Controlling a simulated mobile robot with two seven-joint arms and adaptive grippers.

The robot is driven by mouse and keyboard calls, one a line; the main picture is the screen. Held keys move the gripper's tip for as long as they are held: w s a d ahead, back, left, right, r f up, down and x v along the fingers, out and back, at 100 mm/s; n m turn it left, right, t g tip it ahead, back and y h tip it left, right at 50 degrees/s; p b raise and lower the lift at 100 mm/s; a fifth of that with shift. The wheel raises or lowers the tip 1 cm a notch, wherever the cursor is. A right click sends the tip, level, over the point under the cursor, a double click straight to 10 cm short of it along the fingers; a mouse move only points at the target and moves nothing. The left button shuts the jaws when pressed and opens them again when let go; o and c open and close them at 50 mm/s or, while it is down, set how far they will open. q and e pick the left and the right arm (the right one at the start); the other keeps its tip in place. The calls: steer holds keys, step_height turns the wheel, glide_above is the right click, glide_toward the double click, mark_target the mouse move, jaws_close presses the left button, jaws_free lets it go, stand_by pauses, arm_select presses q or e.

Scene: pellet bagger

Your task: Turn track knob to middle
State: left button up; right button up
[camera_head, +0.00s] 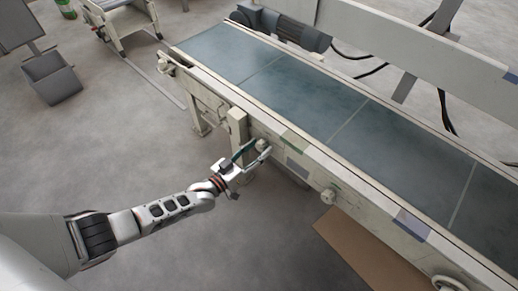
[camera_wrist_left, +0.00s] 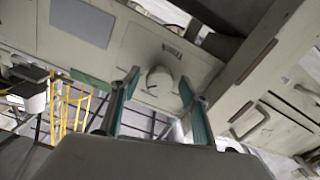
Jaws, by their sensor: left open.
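A small pale round knob (camera_head: 262,144) sits on the near side rail of the conveyor. In the left wrist view the knob (camera_wrist_left: 159,79) shows on a cream panel, with a short dark mark on it and small dark lettering beside it. My left gripper (camera_head: 254,152) is at the side rail, in front of this knob. Its green-lined fingers (camera_wrist_left: 158,86) are open, one on each side of the knob in the wrist view. I cannot tell whether either finger touches it. My right gripper is not in view.
The conveyor belt (camera_head: 305,93) runs diagonally behind the rail. Another pale knob (camera_head: 328,196) sits further right along the rail, and a handwheel (camera_head: 449,283) is at the bottom right. A brown board (camera_head: 362,250) lies below the conveyor. The floor at left is largely clear.

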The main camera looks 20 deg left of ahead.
arm_select(q)
steer(key=shift+w, duration=0.1)
steer(key=c, duration=1.1)
steer(key=shift+n, duration=0.3)
steer(key=shift+f+n+b, duration=0.15)
steer(key=shift+n+b, duration=0.2)
steer(key=shift+n, duration=0.85)
steer(key=n, duration=0.3)
steer(key=shift+b, duration=0.3)
steer(key=shift+n, duration=1.8)
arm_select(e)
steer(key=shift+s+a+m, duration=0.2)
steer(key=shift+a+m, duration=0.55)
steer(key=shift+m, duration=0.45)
arm_select(q)
steer(key=shift+b, duration=0.3)
